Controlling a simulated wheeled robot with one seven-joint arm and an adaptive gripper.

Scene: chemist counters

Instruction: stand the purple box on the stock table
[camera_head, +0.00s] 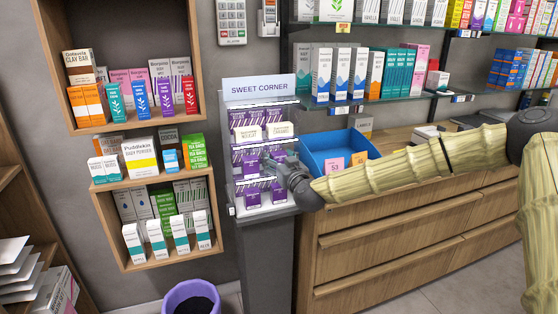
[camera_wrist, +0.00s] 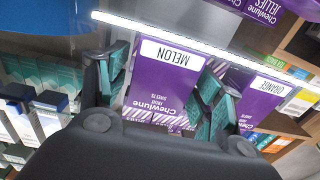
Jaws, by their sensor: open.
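A purple box (camera_wrist: 160,88) with a white label reading MELON, upside down in the wrist view, lies between my open fingers. My gripper (camera_wrist: 166,68) has one finger on each side of it; I cannot tell whether they touch it. In the head view my gripper (camera_head: 272,163) reaches in at the front of the SWEET CORNER stand (camera_head: 258,87), at its middle shelf, and hides part of the boxes there. I cannot pick out a stock table for sure.
Another purple box (camera_wrist: 262,84), labelled ORANGE, stands close beside the right finger. A bright shelf edge (camera_wrist: 200,41) crosses just past the fingertips. A blue bin (camera_head: 323,146) sits on the wooden counter (camera_head: 385,136) right of the stand. A purple basket (camera_head: 192,289) is on the floor.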

